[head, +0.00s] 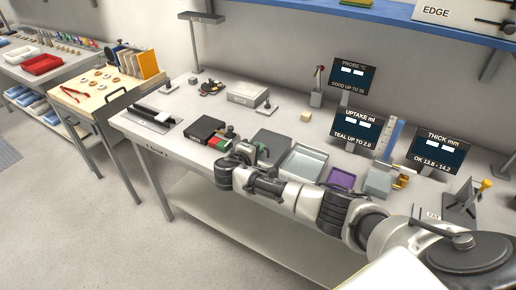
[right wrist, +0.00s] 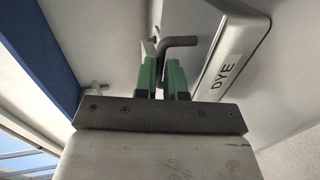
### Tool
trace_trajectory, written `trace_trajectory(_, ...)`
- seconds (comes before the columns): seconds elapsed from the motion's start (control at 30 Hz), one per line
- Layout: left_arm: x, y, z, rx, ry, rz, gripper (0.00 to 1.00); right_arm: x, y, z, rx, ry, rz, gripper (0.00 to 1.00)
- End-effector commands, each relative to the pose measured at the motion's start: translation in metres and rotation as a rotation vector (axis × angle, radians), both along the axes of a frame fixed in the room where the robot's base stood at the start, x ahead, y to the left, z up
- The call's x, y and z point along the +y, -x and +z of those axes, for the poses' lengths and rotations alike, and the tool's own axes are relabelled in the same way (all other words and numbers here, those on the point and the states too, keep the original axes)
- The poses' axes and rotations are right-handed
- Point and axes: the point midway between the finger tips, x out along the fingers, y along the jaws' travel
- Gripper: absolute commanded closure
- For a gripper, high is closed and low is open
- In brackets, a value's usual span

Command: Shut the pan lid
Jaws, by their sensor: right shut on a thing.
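My right gripper (right wrist: 161,70) has green fingers and is shut on a dark bent handle (right wrist: 183,41). The handle shows between and just beyond the fingertips. Beside it in the right wrist view is a pale box-like body (right wrist: 245,32) marked DYE, probably the pan. In the head view my right arm reaches in from the right, and its gripper (head: 262,152) is by a dark grey flat panel (head: 272,141), which may be the lid. I cannot tell how far it is open. My left gripper is not in view.
A shallow grey tray (head: 302,163) and a purple mat (head: 341,179) lie right of the panel. A black box (head: 205,128) is to its left. Display screens (head: 354,76) stand at the back. A blue shelf (head: 400,12) is above.

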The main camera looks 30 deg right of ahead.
Motion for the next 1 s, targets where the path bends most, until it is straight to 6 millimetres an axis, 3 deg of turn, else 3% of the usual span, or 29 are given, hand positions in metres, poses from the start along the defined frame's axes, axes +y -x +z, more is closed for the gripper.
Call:
trace_trajectory(0.5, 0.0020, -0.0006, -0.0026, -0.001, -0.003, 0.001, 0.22, 0.0008, 0.0040, -0.0123, 0.022, -0.002, 0.002, 1.00)
trace_trajectory(0.53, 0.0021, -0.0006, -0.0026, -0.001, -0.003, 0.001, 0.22, 0.0010, 0.0040, -0.0124, 0.023, -0.001, 0.002, 0.89)
trace_trajectory(0.7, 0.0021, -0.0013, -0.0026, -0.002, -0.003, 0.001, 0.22, 0.0005, 0.0037, -0.0117, 0.019, -0.002, 0.000, 0.63)
trace_trajectory(1.0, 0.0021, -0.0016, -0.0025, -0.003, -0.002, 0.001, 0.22, 0.0004, 0.0033, -0.0094, 0.014, -0.002, -0.001, 0.63)
